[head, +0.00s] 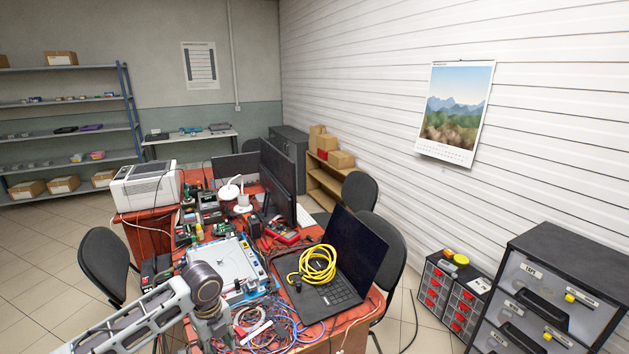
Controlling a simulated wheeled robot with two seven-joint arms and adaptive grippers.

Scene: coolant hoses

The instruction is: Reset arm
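One arm of mine (130,322) comes in from the lower left of the head view. It bends at a dark round joint (204,284) in front of the cluttered table. Below the joint a short grey part points down toward the table's front. I can make out no fingertips on it, and no object is seen held. My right arm and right gripper do not show. A coiled yellow hose or cable (318,265) lies on the open black laptop (340,290). Tangled blue and red cables (272,325) lie at the table's front, just right of my arm.
The red table also bears a white printer (146,187), dark monitors (279,180) and a white-and-blue box (222,262). Black chairs (105,262) stand around it. Drawer cabinets (552,290) stand at the right. Tiled floor is open at the left.

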